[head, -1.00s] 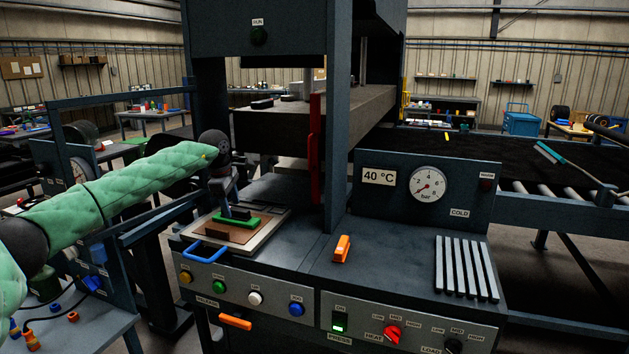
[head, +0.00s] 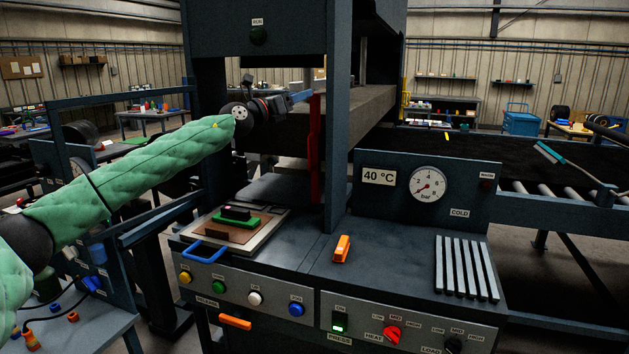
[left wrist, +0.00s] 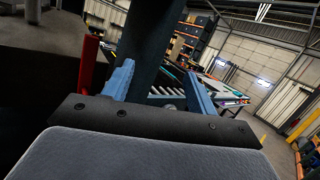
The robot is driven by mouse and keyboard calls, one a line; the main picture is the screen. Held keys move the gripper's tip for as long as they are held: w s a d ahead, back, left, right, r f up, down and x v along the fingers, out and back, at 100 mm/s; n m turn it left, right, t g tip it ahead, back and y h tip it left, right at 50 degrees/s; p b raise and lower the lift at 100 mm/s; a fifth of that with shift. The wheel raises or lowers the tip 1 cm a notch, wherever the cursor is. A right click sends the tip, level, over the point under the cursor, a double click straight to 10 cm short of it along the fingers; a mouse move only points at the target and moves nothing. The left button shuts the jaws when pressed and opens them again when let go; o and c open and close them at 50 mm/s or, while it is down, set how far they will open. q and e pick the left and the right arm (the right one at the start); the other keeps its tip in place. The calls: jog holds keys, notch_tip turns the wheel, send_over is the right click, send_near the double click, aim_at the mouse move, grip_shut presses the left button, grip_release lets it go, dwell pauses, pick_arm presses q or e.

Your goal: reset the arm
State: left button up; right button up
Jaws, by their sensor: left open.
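My left arm in its green quilted sleeve (head: 140,165) reaches in from the left. My left gripper (head: 304,96) is raised in front of the press opening, its fingers pointing right towards the red upright bar (head: 315,150). In the left wrist view its two blue fingers (left wrist: 160,85) stand apart with nothing between them. Below, a tray with a blue handle (head: 203,252) carries a brown plate, a green block (head: 237,222) and a dark piece (head: 236,212) on top. My right gripper is not in view.
The dark press post (head: 338,120) stands close to the left gripper's right. An orange piece (head: 342,248) lies on the press table beside the gauge panel (head: 427,190). The space above the tray is free.

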pick_arm(q)
jog(key=s+r+n+t+y, duration=0.1)
jog(key=s+r+n+t, duration=0.3)
jog(key=r+n+t, duration=0.5)
jog(key=s+a+f+n+g+y, duration=0.2)
jog(key=f+n+y, duration=0.3)
jog(key=f+n, duration=0.4)
jog(key=s+a+f+n+g+y, duration=0.1)
jog(key=s+a+f+n+y, duration=0.15)
jog(key=f+n+y, duration=0.5)
jog(key=s+a+f+n+g+y, duration=0.2)
jog(key=f+n+y, duration=0.2)
jog(key=f+n, duration=0.7)
jog(key=s+a+f+n+g+h, duration=0.1)
jog(key=s+f+g, duration=0.2)
jog(key=s+f, duration=0.8)
jog(key=s+a+f+n+g+h, duration=0.1)
jog(key=s+f+g, duration=0.25)
jog(key=f, duration=1.25)
jog(key=s+a+f+n+g+h, duration=0.1)
jog(key=s+f+n+g, duration=0.15)
jog(key=s+f, duration=0.9)
jog(key=s+a+f+n+g, duration=0.1)
jog(key=s+f+g, duration=0.6)
jog(key=s+f, duration=2.2)
jog(key=shift+s+f, duration=0.25)
jog(key=shift+s, duration=1.8)
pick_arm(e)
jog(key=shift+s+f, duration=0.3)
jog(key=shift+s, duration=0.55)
